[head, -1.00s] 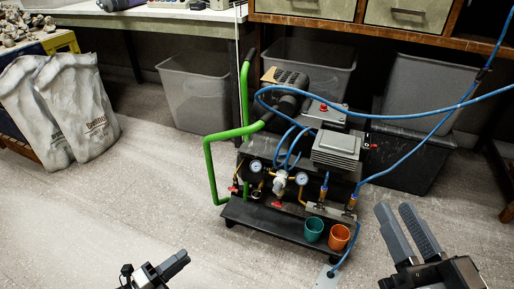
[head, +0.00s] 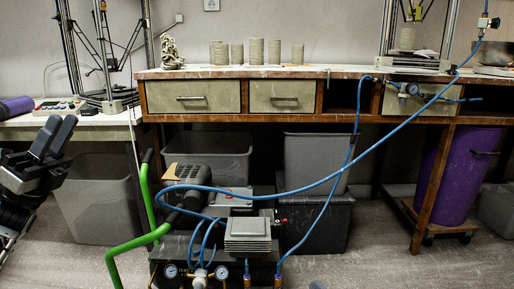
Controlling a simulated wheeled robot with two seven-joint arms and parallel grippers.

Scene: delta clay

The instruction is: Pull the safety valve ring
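The compressor (head: 247,232) stands on the floor at the bottom centre of the head view, with a green tubular handle (head: 146,238) at its left. Its motor, grey finned block and blue hoses show. Two pressure gauges, left (head: 171,271) and right (head: 221,272), sit at the lower edge. I cannot make out the safety valve ring; the compressor's lower front is cut off by the frame. My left gripper (head: 61,121) is raised at the far left, well apart from the compressor, with its two fingers apart and nothing between them. My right gripper is out of view.
A workbench (head: 330,73) with drawers spans the back, bearing several clay cylinders (head: 255,51). Floor is clear at right.

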